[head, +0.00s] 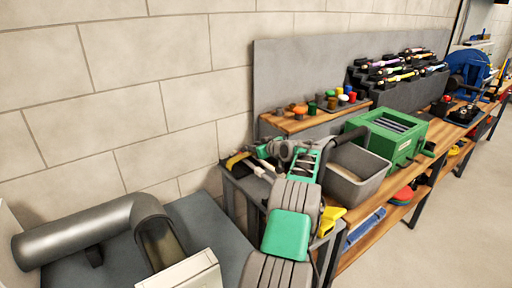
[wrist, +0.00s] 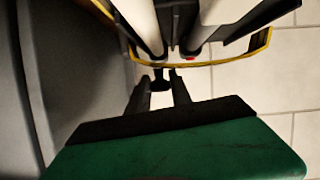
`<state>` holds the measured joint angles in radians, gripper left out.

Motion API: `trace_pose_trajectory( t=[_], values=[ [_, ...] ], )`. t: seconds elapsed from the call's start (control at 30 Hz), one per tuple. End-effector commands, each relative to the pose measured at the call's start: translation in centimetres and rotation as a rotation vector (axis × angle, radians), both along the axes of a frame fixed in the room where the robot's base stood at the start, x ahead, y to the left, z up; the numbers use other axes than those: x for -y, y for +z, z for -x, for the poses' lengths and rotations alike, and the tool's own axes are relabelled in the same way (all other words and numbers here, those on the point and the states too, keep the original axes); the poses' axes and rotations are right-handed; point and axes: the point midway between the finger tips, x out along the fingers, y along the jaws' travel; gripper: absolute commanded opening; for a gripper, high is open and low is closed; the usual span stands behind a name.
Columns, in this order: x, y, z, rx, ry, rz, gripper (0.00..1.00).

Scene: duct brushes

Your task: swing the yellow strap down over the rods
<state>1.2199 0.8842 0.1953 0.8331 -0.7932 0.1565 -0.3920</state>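In the wrist view the yellow strap (wrist: 233,57) runs as a thin curved band across the ends of the pale rods (wrist: 222,10). A small dark tab (wrist: 160,86) hangs below it, between the two fingers of my gripper (wrist: 160,82). The fingers sit on either side of the tab; whether they press on it I cannot tell. In the head view the yellow strap (head: 236,160) shows at the left of the bench end, beside a pale rod (head: 254,171). My wrist partly hides this spot, and my fingertips are hard to make out there.
A grey bin (head: 354,176) and a green slotted box (head: 391,137) stand right of my arm. A shelf (head: 310,121) with coloured pots is behind. A grey duct pipe (head: 85,232) lies at the left. The floor (head: 470,210) at the right is clear.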

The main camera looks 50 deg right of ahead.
Motion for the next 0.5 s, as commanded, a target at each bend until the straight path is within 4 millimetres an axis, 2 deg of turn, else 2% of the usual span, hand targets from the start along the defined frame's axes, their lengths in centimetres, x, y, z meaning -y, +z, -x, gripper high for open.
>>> trace_pose_trajectory(
  t=[0.03, 0.23, 0.5],
  values=[
    [0.04, -0.10, 0.02, -0.001, -0.001, -0.001, 0.29],
    [0.03, -0.06, 0.04, -0.001, -0.001, -0.001, 0.45],
    [-0.01, 0.03, 0.19, -0.001, -0.001, -0.001, 0.46]
  ],
)
